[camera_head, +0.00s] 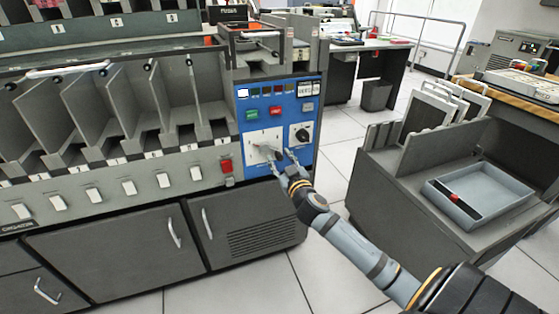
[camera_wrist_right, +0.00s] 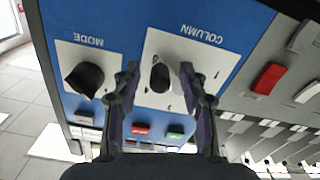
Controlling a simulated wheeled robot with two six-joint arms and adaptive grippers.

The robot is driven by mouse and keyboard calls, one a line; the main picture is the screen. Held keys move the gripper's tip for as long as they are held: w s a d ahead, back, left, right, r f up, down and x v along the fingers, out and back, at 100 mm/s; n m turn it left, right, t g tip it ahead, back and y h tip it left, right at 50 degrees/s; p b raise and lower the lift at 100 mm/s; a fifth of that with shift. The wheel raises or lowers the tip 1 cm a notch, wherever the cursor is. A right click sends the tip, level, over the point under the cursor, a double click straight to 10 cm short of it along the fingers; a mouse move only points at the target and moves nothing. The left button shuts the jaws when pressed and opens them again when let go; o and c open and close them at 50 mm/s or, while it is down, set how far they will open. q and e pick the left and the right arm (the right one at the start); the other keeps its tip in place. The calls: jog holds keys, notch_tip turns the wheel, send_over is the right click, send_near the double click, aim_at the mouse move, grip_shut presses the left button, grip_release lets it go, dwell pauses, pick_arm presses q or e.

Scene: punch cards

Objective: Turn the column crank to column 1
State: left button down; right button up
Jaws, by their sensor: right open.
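The column crank (camera_wrist_right: 160,77) is a dark knob on a white plate marked COLUMN (camera_wrist_right: 185,55), set in the blue control panel. In the head view the white column plate (camera_head: 258,143) sits low on the panel, with the crank partly hidden by my gripper. My right gripper (camera_wrist_right: 162,95) is open, with one finger on each side of the crank in the wrist view; I cannot tell whether they touch it. In the head view the right gripper (camera_head: 281,160) reaches up to the plate from the lower right. My left gripper is not in view.
The mode knob (camera_wrist_right: 84,79) is close beside the column plate. Green and red buttons (camera_head: 275,111) lie above it in the head view. A red switch (camera_head: 226,165) is left of the panel. A cart with a grey tray (camera_head: 437,190) stands to the right; open floor lies between.

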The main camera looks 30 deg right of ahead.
jog(key=shift+w, duration=0.4)
grip_shut()
